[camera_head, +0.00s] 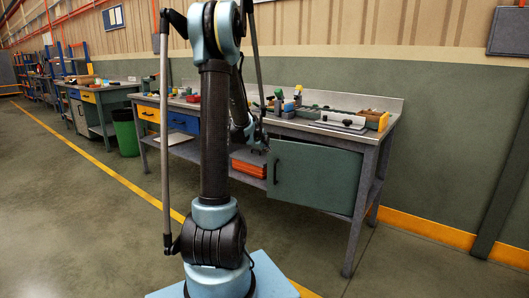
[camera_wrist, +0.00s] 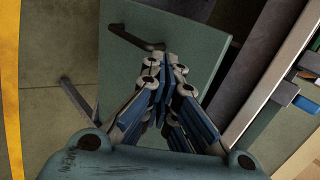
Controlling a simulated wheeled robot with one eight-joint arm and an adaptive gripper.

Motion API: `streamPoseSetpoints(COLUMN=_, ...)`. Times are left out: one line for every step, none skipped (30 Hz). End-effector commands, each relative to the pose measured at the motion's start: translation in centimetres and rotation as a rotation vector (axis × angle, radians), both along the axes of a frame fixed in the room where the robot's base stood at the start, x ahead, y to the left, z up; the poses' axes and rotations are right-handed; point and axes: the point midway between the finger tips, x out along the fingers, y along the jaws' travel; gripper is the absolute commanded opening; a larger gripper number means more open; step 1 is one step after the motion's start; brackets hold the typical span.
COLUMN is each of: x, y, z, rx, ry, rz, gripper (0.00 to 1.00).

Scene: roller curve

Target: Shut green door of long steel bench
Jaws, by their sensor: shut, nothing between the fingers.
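The green door (camera_head: 315,180) hangs under the right part of the long steel bench (camera_head: 345,133). It stands partly open, its free left edge swung out, with a dark handle (camera_head: 275,171) near that edge. In the wrist view the door (camera_wrist: 185,40) fills the upper middle, its handle (camera_wrist: 135,40) at the upper left, and a dark gap shows between door and bench. My gripper (camera_head: 262,145) is at the door's upper left corner, just under the bench top. In the wrist view my gripper (camera_wrist: 163,65) is shut and empty, fingertips over the door; contact cannot be told.
Tools and parts lie on the bench top, among them a vise-like block (camera_head: 340,124). Red boxes (camera_head: 249,164) sit on the lower shelf. A green bin (camera_head: 125,132) and a second bench (camera_head: 110,96) stand at the left. The floor before the door is clear.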

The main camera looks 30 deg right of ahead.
Motion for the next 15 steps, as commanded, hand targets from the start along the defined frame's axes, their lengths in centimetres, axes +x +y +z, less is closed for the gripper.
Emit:
streamPoseSetpoints(x=0.4, y=-0.2, z=-0.4, rx=0.0, ry=-0.001, rz=0.002, gripper=0.0)
streamPoseSetpoints(x=0.6, y=-0.3, z=-0.6, rx=0.0, ry=0.0, rz=0.003, gripper=0.0)
streamPoseSetpoints(x=0.8, y=-0.5, z=-0.9, rx=0.001, ry=0.0, rz=0.004, gripper=0.0)
streamPoseSetpoints(x=1.0, y=-0.6, z=-1.1, rx=0.002, ry=0.0, rz=0.004, gripper=0.0)
streamPoseSetpoints(x=1.2, y=-0.8, z=-1.4, rx=0.001, ry=0.0, rz=0.005, gripper=0.0)
streamPoseSetpoints(x=1.4, y=-1.1, z=-1.7, rx=0.001, ry=0.0, rz=0.005, gripper=0.0)
streamPoseSetpoints(x=1.6, y=-1.3, z=-1.9, rx=0.001, ry=0.0, rz=0.005, gripper=0.0)
streamPoseSetpoints(x=1.7, y=-1.5, z=-2.2, rx=0.001, ry=0.0, rz=0.005, gripper=0.0)
streamPoseSetpoints(x=2.0, y=-1.7, z=-2.5, rx=0.002, ry=0.0, rz=0.006, gripper=0.0)
streamPoseSetpoints(x=2.1, y=-1.9, z=-2.7, rx=0.001, ry=0.0, rz=0.006, gripper=0.0)
streamPoseSetpoints(x=2.2, y=-2.1, z=-3.0, rx=0.001, ry=0.0, rz=0.006, gripper=0.0)
streamPoseSetpoints(x=2.5, y=-2.4, z=-3.3, rx=0.001, ry=0.0, rz=0.006, gripper=0.0)
streamPoseSetpoints(x=2.6, y=-2.6, z=-3.6, rx=0.001, ry=0.0, rz=0.006, gripper=0.0)
streamPoseSetpoints(x=2.8, y=-2.8, z=-3.8, rx=0.001, ry=0.0, rz=0.006, gripper=0.0)
streamPoseSetpoints(x=3.0, y=-3.1, z=-4.1, rx=0.001, ry=0.0, rz=0.006, gripper=0.0)
